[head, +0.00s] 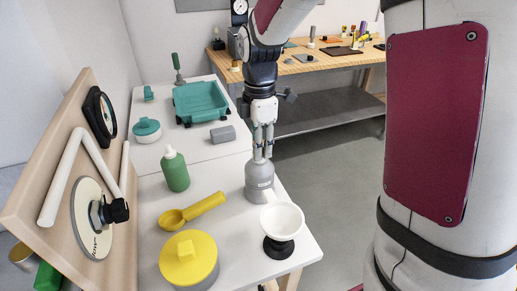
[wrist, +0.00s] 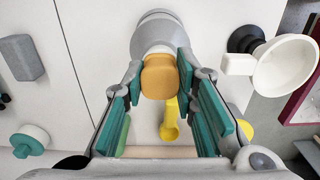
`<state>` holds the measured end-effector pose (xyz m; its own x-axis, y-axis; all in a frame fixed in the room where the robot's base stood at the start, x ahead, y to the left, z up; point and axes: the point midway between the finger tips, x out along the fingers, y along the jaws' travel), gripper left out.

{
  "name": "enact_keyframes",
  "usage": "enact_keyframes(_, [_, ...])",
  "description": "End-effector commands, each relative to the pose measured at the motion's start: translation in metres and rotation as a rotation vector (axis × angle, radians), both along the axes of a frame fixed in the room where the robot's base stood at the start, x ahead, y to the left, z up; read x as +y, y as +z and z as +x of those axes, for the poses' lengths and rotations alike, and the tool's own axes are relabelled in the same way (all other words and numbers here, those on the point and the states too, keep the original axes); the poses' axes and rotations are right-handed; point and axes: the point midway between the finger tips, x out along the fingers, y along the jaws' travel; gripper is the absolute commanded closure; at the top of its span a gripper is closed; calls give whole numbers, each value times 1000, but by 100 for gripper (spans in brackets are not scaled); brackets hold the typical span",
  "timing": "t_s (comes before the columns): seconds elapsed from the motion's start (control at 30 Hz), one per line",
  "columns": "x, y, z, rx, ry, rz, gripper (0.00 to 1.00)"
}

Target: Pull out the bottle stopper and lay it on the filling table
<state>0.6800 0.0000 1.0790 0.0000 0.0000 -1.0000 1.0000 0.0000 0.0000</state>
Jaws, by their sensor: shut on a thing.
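The grey bottle (head: 258,178) stands upright near the right edge of the white table (head: 232,228). It also shows below my gripper in the wrist view (wrist: 157,27). The orange stopper (wrist: 160,80) is at the bottle's top in the wrist view, between my fingers. My gripper (head: 262,154) points down over the bottle and is shut on the stopper. In the head view the fingers hide the stopper. I cannot tell whether the stopper is still seated in the neck.
A white funnel (head: 283,221) on a black stand is right of the bottle. A yellow scoop (head: 205,205), green bottle (head: 174,171) and yellow-lidded jar (head: 188,262) stand to the left. A grey block (head: 222,134) and teal tray (head: 200,102) lie behind. Bare tabletop shows between scoop and bottle.

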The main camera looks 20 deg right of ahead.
Motion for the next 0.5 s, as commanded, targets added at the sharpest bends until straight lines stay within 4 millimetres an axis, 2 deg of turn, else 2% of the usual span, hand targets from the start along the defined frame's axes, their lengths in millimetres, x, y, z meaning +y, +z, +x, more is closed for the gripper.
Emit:
enact_keyframes(0.03, [0,0,0,0,0,0,92])
enact_keyframes(0.07, [0,0,0,0,0,0,99])
enact_keyframes(0.1, [0,0,0,0,0,0,100])
enact_keyframes(0.5, [0,4,0,0,0,0,100])
